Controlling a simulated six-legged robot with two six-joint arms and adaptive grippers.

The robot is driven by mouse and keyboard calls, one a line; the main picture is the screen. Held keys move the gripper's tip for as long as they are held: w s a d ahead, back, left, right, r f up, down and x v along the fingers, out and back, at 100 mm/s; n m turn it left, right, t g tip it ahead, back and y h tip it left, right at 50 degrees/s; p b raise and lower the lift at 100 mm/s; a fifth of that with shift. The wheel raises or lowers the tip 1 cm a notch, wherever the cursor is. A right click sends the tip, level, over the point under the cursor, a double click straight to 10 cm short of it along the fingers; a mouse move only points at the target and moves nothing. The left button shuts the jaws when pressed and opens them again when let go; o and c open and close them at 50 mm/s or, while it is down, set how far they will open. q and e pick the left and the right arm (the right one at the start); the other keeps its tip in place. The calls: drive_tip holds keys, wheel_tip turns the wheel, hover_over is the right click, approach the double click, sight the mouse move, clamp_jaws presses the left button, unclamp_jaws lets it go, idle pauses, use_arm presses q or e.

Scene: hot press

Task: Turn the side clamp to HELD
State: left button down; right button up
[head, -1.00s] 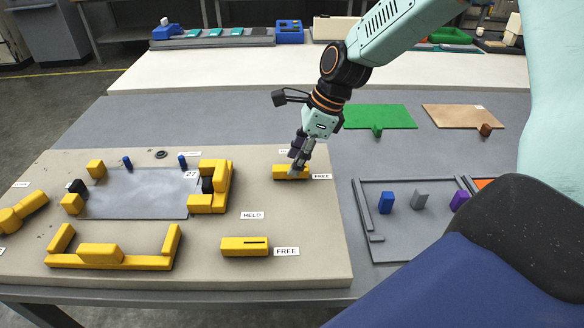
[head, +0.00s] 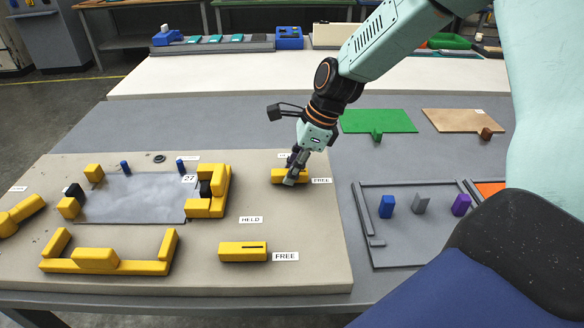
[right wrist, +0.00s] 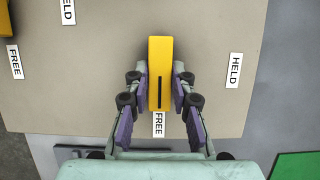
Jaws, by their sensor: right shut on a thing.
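A yellow side clamp bar (head: 279,175) with a dark slot lies at the back right of the beige board. Its slotted end points at a FREE label (head: 321,181). My right gripper (head: 291,179) comes down over it from above. In the right wrist view, the gripper (right wrist: 160,90) is shut on the clamp bar (right wrist: 160,50), one finger on each side near its slotted end. The FREE label (right wrist: 159,124) lies just past that end, and a HELD label (right wrist: 234,70) lies to the right. My left gripper is not in view.
A second yellow clamp bar (head: 243,251) points at another FREE label (head: 286,256), with a HELD label (head: 251,219) behind it. Yellow blocks surround a grey plate (head: 130,200) on the left. A grey tray (head: 366,215) holds coloured blocks to the right.

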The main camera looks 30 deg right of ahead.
clamp_jaws()
drive_tip(key=shift+r, duration=0.1)
drive_tip(key=n+p, duration=0.1)
drive_tip(key=n+g+p, duration=0.1)
drive_tip(key=n+p, duration=0.1)
drive_tip(key=n, duration=0.1)
drive_tip(key=shift+w+r+g+y, duration=0.1)
drive_tip(key=shift+w+g+y, duration=0.15)
drive_tip(key=shift+g+y, duration=0.05)
drive_tip(key=n+g+p, duration=0.1)
drive_tip(key=n, duration=0.2)
drive_tip(key=shift+w+p, duration=0.15)
drive_tip(key=shift+p, duration=0.2)
drive_tip(key=n+g+p, duration=0.1)
drive_tip(key=n, duration=0.1)
drive_tip(key=shift+w+n, duration=0.15)
drive_tip(key=shift+n, duration=0.15)
drive_tip(key=n+g+p, duration=0.1)
drive_tip(key=n, duration=0.2)
drive_tip(key=shift+w+n+h, duration=0.15)
drive_tip(key=shift+n+h, duration=0.25)
drive_tip(key=shift+w+a+n+g+h+p, duration=0.15)
drive_tip(key=shift+n+g+h, duration=0.2)
drive_tip(key=shift+n, duration=0.75)
drive_tip(key=shift+s+n+g+h+p, duration=0.15)
drive_tip(key=shift+n+g+h, duration=0.15)
drive_tip(key=shift+n, duration=0.8)
drive_tip(key=shift+w, duration=0.1)
